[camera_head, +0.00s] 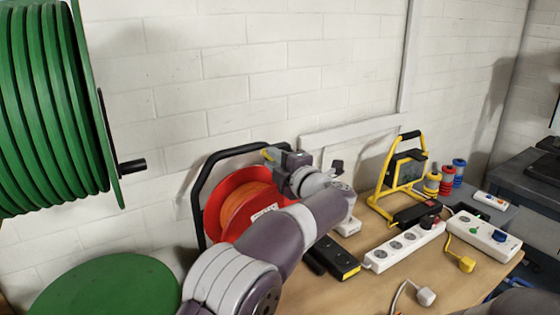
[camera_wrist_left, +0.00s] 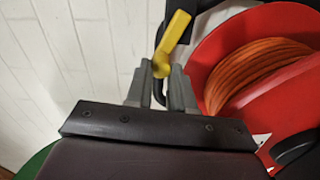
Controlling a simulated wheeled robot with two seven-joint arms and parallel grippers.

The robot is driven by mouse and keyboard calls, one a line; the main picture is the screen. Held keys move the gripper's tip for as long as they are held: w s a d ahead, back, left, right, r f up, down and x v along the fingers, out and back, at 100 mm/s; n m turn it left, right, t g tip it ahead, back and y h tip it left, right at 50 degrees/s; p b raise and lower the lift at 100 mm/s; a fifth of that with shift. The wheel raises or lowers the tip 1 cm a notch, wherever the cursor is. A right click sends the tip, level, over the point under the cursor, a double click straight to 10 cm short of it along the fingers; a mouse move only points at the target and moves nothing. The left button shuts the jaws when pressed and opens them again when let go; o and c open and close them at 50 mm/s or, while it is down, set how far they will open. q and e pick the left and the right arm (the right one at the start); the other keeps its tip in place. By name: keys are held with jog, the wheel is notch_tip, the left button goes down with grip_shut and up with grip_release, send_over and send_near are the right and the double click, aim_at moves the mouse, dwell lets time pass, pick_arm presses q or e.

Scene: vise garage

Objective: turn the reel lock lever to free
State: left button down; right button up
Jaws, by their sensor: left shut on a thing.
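The red cable reel (camera_head: 222,200) with orange cable stands in a black tube frame on the bench, against the wall. Its yellow lock lever (camera_wrist_left: 173,40) shows in the left wrist view, slanting up to the right, its lower end between my fingertips. In the head view only a small yellow part (camera_head: 267,155) of it shows beside my gripper. My left gripper (camera_wrist_left: 163,70) is shut on the lever; it also shows in the head view (camera_head: 277,158), at the top of the reel. My left arm hides much of the reel. My right gripper is not in view.
A big green reel (camera_head: 50,100) with a black handle is at the upper left, above a green disc (camera_head: 110,288). Right of my arm are a black-and-yellow box (camera_head: 338,260), a white power strip (camera_head: 405,246) and a yellow work lamp (camera_head: 400,170). The bench front is mostly clear.

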pick_arm(q)
jog(key=c, duration=1)
grip_release()
jog(key=shift+d, duration=0.2)
jog(key=b+v, duration=0.2)
jog(key=v, duration=1)
jog(key=shift+d, duration=0.35)
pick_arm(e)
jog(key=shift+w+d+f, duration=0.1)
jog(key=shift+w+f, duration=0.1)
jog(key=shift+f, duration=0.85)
pick_arm(q)
jog(key=shift+d, duration=0.1)
